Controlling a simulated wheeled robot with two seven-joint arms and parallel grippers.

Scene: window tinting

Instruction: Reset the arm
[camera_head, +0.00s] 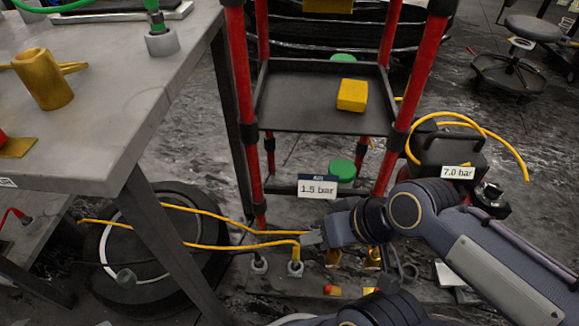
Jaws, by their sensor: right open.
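My right arm reaches in from the lower right. Its gripper (312,239) points left, low over the floor in front of the red-posted cart. The jaws are open, though the gap between them is hard to make out. The tips are just beside the bent end of a yellow hose (240,246) at a brass fitting (296,267) on the floor; I cannot tell whether they touch it. My left gripper is not in view.
A grey worktable (110,105) fills the left. The cart's shelf (300,102) holds a yellow block (352,95). A "1.5 bar" sign (317,188) hangs above my gripper. A dark device (446,160) with a "7.0 bar" sign (457,172) stands right. A tyre (190,215) lies left.

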